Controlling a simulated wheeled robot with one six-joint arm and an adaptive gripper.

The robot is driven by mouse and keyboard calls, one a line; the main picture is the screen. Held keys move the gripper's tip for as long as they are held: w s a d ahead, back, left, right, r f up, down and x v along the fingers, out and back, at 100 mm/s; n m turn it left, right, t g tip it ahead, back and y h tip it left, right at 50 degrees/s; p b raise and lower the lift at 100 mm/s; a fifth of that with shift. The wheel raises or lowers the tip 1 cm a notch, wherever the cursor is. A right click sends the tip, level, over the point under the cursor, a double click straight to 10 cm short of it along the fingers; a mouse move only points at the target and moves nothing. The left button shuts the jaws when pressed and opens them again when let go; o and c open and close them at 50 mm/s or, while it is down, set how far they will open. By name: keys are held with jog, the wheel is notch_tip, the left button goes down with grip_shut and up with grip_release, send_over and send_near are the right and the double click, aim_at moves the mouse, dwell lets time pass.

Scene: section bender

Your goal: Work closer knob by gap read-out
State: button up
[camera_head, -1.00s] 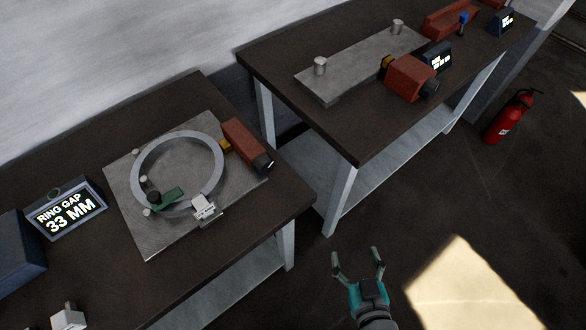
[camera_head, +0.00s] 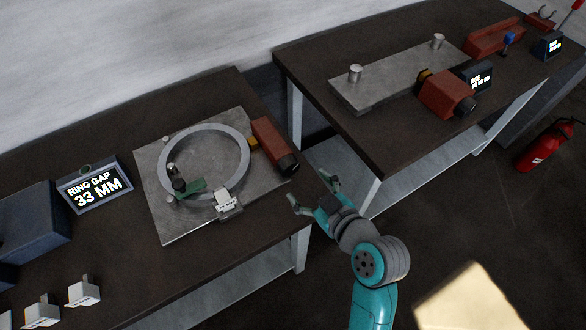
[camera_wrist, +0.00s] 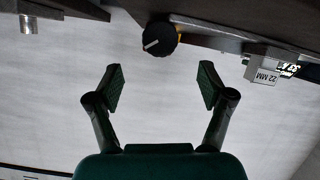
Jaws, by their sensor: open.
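The closer is a red block (camera_head: 268,142) with a yellow end toward the ring and a black knob (camera_head: 289,165) at the table edge. In the wrist view the knob (camera_wrist: 160,39) shows a white pointer line, beyond and between my fingertips. My gripper (camera_head: 309,189) is open and empty, just off the table edge, apart from the knob; its spread fingers (camera_wrist: 160,82) fill the wrist view's middle. The grey ring (camera_head: 243,150) lies on a metal plate (camera_head: 160,228). A pale gauge block (camera_head: 227,203) sits at its front. The read-out (camera_head: 93,187) says RING GAP 33 MM.
A green part (camera_head: 193,187) and small posts stand by the ring. Loose pale blocks (camera_head: 84,291) and a blue box (camera_head: 32,225) are at left. A second bench (camera_head: 335,125) with another red unit (camera_head: 445,93) stands close at right. A fire extinguisher (camera_head: 548,144) stands beyond.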

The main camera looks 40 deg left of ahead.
aim_at(292, 169)
jog(key=x, duration=0.8)
